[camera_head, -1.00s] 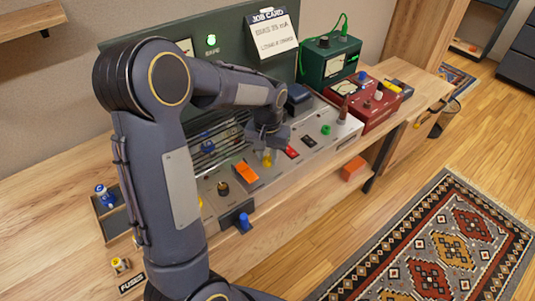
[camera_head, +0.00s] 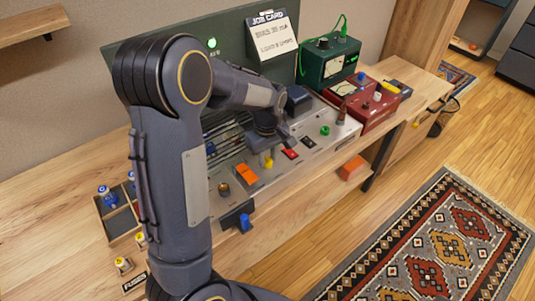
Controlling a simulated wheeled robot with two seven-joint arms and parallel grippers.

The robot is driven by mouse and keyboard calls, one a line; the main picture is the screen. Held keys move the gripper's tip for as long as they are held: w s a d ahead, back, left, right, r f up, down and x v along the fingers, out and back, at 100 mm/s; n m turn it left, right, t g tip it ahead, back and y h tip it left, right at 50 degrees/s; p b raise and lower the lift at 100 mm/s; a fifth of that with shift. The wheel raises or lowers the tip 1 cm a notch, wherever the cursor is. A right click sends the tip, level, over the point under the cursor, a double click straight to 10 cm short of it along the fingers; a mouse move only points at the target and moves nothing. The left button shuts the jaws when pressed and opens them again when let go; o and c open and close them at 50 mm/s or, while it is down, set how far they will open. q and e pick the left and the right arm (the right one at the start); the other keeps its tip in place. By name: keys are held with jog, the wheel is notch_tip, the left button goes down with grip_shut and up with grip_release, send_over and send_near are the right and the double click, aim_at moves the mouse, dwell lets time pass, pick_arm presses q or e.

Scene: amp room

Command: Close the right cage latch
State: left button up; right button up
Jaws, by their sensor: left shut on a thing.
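My left gripper (camera_head: 266,154) reaches down over the amplifier's top panel (camera_head: 310,141), in front of the cage (camera_head: 226,138). It is shut on a small yellow piece, which I take to be the right cage latch (camera_head: 268,163); only its lower end shows below the fingers. Whether the latch is fully closed cannot be told. My left arm hides the left part of the cage and panel. My right gripper is not in view.
An orange rocker switch (camera_head: 246,174), a brass knob (camera_head: 224,188) and a green knob (camera_head: 325,130) stand near the gripper. A green meter box (camera_head: 328,62) and a red box (camera_head: 370,108) stand to the right. A divided tray (camera_head: 122,224) is at left.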

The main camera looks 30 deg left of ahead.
aim_at(267, 158)
pick_arm(q)
jog(key=shift+n, duration=0.7)
jog(key=o, duration=1)
jog(key=shift+r, duration=0.1)
notch_tip(267, 158, up, 8)
jog(key=shift+f+p, duration=0.15)
jog(key=shift+p, duration=0.2)
jog(key=s+d+r+m+t+h, duration=0.1)
jog(key=s+d+m+t, duration=0.1)
jog(key=s+m, duration=0.2)
jog(key=s+d+r+m+t+h, duration=0.1)
jog(key=s+d+r+m, duration=0.1)
jog(key=s, duration=0.8)
jog(key=s+d+r+m+t+h, duration=0.1)
jog(key=s+d+m+t, duration=0.1)
jog(key=s+m, duration=0.4)
jog(key=shift+s+d+r+t+h, duration=0.2)
jog(key=shift+s+d+t+h, duration=0.15)
jog(key=shift+s+d, duration=0.65)
